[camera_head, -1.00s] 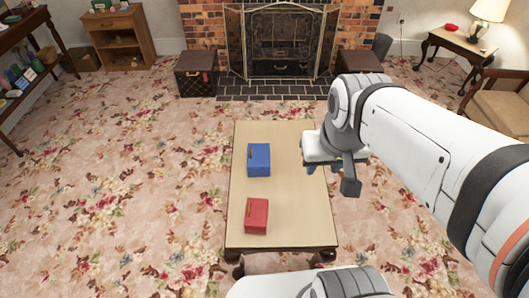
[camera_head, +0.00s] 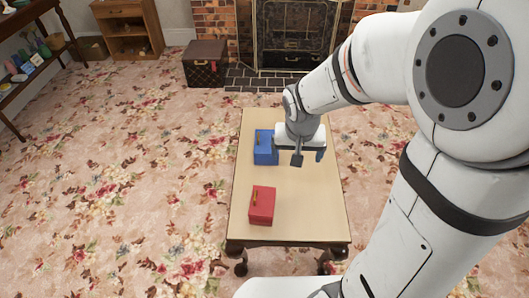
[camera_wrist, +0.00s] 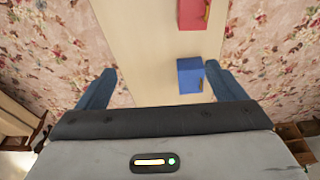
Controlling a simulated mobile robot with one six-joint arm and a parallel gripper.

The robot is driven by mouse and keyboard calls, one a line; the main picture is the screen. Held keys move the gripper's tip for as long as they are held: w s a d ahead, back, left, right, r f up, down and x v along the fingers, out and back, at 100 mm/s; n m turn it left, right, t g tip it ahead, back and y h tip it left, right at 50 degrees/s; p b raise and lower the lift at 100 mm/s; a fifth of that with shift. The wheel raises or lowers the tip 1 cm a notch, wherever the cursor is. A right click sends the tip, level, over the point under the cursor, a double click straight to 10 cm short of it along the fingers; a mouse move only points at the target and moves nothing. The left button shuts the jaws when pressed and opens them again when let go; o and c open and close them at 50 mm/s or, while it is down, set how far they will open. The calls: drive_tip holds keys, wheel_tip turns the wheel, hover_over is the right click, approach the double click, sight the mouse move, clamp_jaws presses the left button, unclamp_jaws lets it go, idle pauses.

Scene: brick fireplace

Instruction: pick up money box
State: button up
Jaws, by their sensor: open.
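Two small boxes stand on the low wooden table, and either could be the money box. The blue box (camera_head: 265,148) is near the table's middle left, and the red box (camera_head: 262,204) is nearer its front. Each has a small yellowish mark. My gripper (camera_head: 309,158) is open and empty over the table, just right of the blue box. In the wrist view, my gripper (camera_wrist: 158,85) has its fingers wide apart. The blue box (camera_wrist: 190,75) shows there beside the right finger, apparently below it, and the red box (camera_wrist: 193,14) is farther up.
The table (camera_head: 300,210) is otherwise bare, with a clear right half. A dark chest (camera_head: 204,63) stands beyond it by the brick fireplace (camera_head: 290,35). Open patterned carpet (camera_head: 130,170) lies to the left. A wooden cabinet (camera_head: 127,30) stands at the back left.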

sight(263, 200)
drive_tip(key=shift+o, duration=0.9)
drive_tip(key=shift+g, duration=0.3)
drive_tip(key=w+a+f+b, duration=0.1)
drive_tip(key=a+f+b, duration=0.1)
drive_tip(key=f, duration=0.7)
drive_tip(key=w+a+f+b, duration=0.2)
drive_tip(key=a+f+b, duration=0.1)
drive_tip(key=f, duration=0.6)
drive_tip(key=w+a+f+b, duration=0.2)
drive_tip(key=a+f+b, duration=0.1)
drive_tip(key=f, duration=0.6)
drive_tip(key=shift+w+a+f, duration=0.15)
drive_tip(key=shift+a+f, duration=0.1)
drive_tip(key=f+b, duration=0.1)
drive_tip(key=f, duration=0.4)
drive_tip(key=w+f+b, duration=0.1)
drive_tip(key=f, duration=0.1)
drive_tip(key=shift+w+a+f+b, duration=0.1)
drive_tip(key=shift+a+f+b, duration=0.1)
drive_tip(key=shift+f+b, duration=0.1)
drive_tip(key=shift+c, duration=0.2)
drive_tip(key=shift+r, duration=0.1)
drive_tip(key=c, duration=1)
